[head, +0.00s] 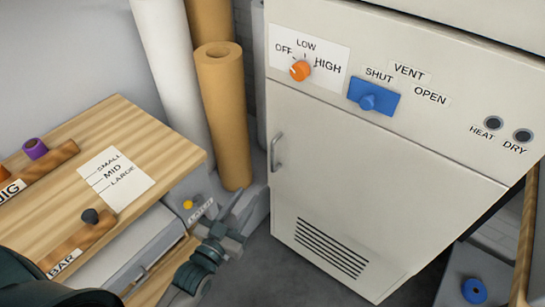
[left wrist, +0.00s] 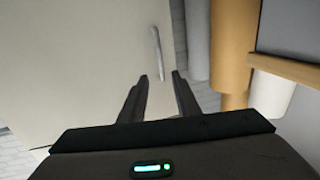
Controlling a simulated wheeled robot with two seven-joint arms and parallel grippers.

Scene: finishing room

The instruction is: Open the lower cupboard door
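The lower cupboard door (head: 380,185) is a cream panel with a slotted vent low on it, and it looks shut. Its upright grey bar handle (head: 277,151) is at the door's left edge. My left gripper (head: 245,203) is open and empty, below and left of the handle in the head view. In the left wrist view the handle (left wrist: 157,50) stands beyond the two fingertips (left wrist: 160,76), roughly in line with the gap between them and apart from them. The door (left wrist: 80,70) fills the left of that view. My right gripper is not in view.
A wooden bench (head: 150,150) with labelled racks stands at left. A tan roll (head: 225,115) and a white roll (head: 175,70) stand left of the cupboard. Above the door are an orange knob (head: 299,71) and a blue slider (head: 372,98). Bare floor (head: 300,285) lies in front.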

